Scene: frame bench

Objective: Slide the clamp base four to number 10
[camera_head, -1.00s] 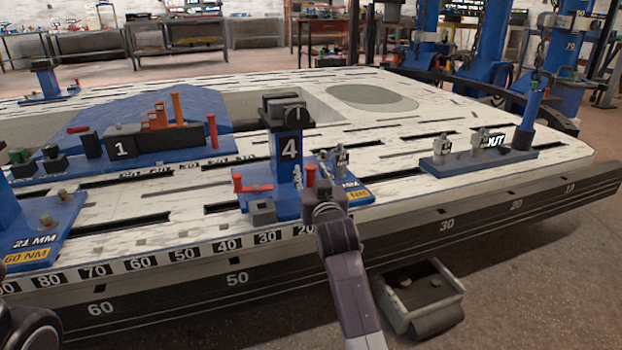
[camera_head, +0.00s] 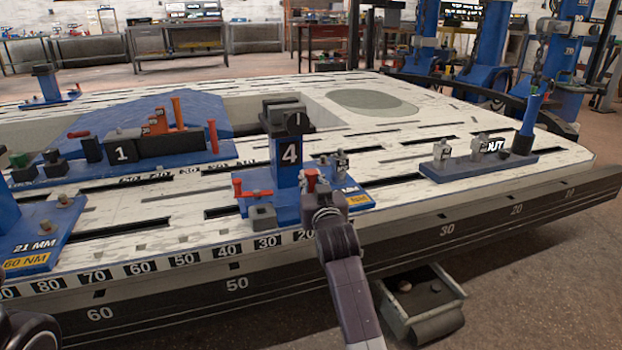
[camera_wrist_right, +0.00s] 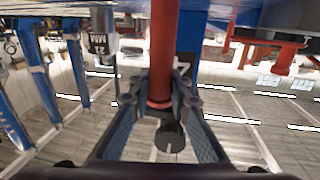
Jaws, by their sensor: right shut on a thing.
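Clamp base four (camera_head: 262,192) is a blue base with an upright blue post marked 4 (camera_head: 289,170). It sits on the slotted white bench, behind the printed numbers 40, 30 and 20. Number 10 on that row cannot be made out beside my right arm; the lower dark rail also has a 10 (camera_head: 570,193). My right gripper (camera_head: 313,188) is at the base's front right of the post, shut on a red handle (camera_head: 311,177). In the right wrist view the red handle (camera_wrist_right: 163,50) stands between the two fingers.
Base one (camera_head: 200,160) is behind left, and the 21 MM base (camera_head: 55,225) is at the left edge. A grey bin (camera_head: 440,290) is below the bench.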

